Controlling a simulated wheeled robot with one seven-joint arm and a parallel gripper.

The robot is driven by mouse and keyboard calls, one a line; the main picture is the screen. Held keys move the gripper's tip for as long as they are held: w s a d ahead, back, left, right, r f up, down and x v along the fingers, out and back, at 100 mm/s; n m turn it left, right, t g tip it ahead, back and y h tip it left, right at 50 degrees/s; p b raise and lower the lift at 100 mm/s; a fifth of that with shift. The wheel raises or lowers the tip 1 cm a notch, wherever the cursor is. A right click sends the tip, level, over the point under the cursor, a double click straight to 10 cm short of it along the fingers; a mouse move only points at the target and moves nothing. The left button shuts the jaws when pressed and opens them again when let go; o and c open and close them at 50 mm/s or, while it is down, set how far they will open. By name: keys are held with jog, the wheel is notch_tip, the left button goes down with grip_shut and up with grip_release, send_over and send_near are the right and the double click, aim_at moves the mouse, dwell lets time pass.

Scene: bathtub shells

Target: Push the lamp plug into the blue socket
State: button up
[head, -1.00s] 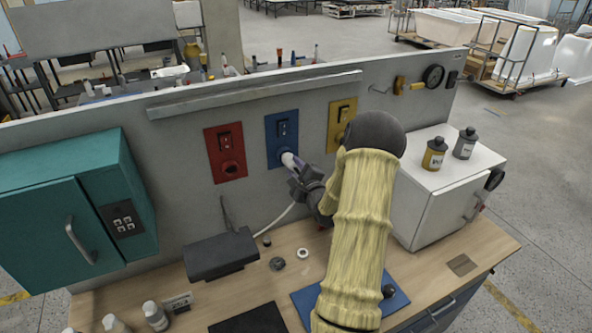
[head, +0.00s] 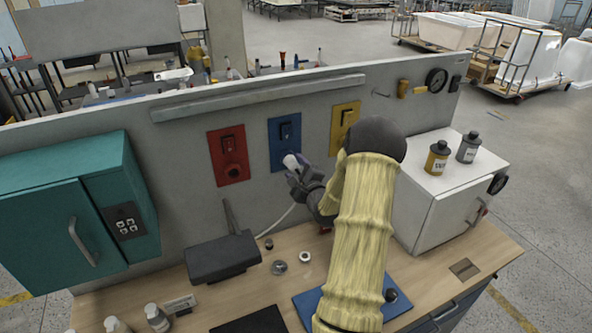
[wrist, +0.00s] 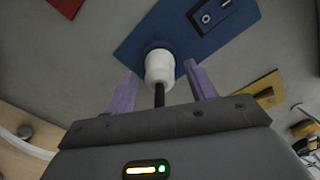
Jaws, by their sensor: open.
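The blue socket (head: 284,139) is a plate on the grey wall panel, with a switch at its top. It also shows in the wrist view (wrist: 185,30). The white lamp plug (wrist: 160,66) sits against the lower part of the blue plate, its dark cord end pointing back at my gripper. The plug (head: 292,160) shows only partly in the head view. My gripper (wrist: 164,92) is open, with its two purple fingers on either side of the plug's rear and gaps visible. How deep the plug sits is hidden.
A red socket plate (head: 228,155) is left of the blue one and a yellow plate (head: 344,127) is right. A teal cabinet (head: 75,210) hangs at left. A white cabinet (head: 432,200) with two bottles stands at right. A white cable (head: 273,222) hangs below my gripper.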

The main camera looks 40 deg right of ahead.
jog(key=shift+s+f+b, duration=0.15)
jog(key=shift+s+b, duration=0.2)
jog(key=shift+s, duration=0.15)
jog(key=b+v, duration=0.6)
jog(key=v, duration=1)
jog(key=shift+s, duration=0.2)
jog(key=shift+a, duration=0.15)
